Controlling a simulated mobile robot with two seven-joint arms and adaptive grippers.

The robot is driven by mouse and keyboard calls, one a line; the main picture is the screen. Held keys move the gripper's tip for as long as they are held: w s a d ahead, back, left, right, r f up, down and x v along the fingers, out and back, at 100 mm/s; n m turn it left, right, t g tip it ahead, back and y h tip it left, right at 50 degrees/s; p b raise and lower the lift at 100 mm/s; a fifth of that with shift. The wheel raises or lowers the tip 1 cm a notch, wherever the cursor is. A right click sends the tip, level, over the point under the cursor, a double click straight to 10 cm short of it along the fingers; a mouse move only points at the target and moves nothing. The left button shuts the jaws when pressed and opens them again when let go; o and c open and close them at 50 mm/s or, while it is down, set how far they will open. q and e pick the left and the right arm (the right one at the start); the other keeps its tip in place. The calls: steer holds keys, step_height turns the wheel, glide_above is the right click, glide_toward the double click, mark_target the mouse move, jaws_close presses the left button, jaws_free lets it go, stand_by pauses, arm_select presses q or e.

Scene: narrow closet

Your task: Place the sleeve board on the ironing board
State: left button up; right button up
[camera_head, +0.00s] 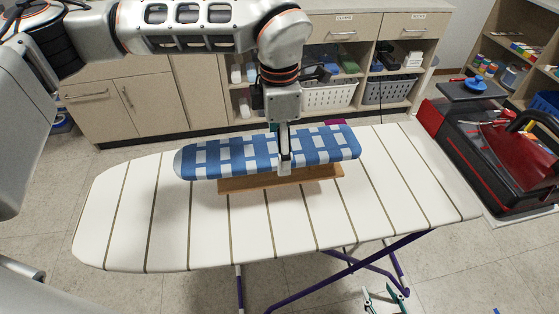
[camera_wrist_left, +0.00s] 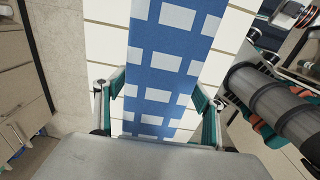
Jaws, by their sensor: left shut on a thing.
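The sleeve board (camera_head: 220,157), with a blue and white checked cover and a wooden base (camera_head: 270,182), is upright above the middle of the ironing board (camera_head: 130,225). Whether its base touches the striped cover I cannot tell. My left gripper (camera_head: 284,160) reaches down from above and is shut across the sleeve board's middle. In the left wrist view the sleeve board (camera_wrist_left: 155,60) runs between the green-sided fingers. My right gripper (camera_head: 386,298) is at the bottom edge, apart from the ironing board, its fingers spread and empty.
Cabinets with open shelves stand behind, holding a white basket (camera_head: 328,95) and a grey basket (camera_head: 390,91). A black and red case (camera_head: 490,150) is right of the ironing board. Both ends of the ironing board are bare.

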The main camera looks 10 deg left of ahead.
arm_select(q)
steer(key=shift+f, duration=2.35)
steer(key=shift+f, duration=0.1)
steer(key=o, duration=1.6)
steer(key=shift+o, duration=0.2)
step_height(320, 180, up, 12)
steer(key=shift+r, duration=0.1)
